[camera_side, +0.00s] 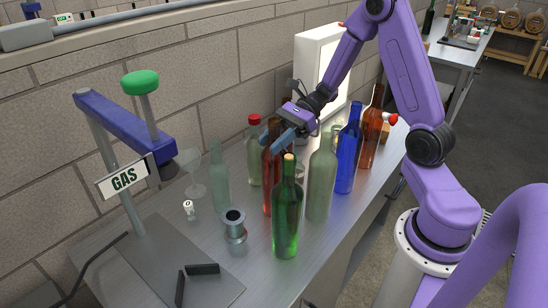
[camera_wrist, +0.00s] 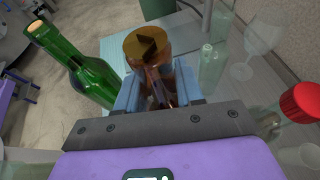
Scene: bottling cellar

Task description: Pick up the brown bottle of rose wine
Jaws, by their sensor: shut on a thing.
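A reddish-brown bottle (camera_side: 267,185) stands upright among other bottles on the bench in the side view. My gripper (camera_side: 285,140) reaches down to its upper part from the right, with blue fingers. In the wrist view, the fingers (camera_wrist: 157,92) are shut on this bottle, whose round golden-brown top (camera_wrist: 147,47) shows between and beyond them. Its base looks to be on or very near the bench; the green bottle partly hides it. A second brown bottle (camera_side: 371,135) stands farther back at the right. I cannot read a label on either.
A green bottle (camera_side: 286,220) stands close in front, also in the wrist view (camera_wrist: 80,65). A red-capped bottle (camera_side: 254,155) is behind, a pale green one (camera_side: 320,180) and a blue one (camera_side: 348,150) to the right.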

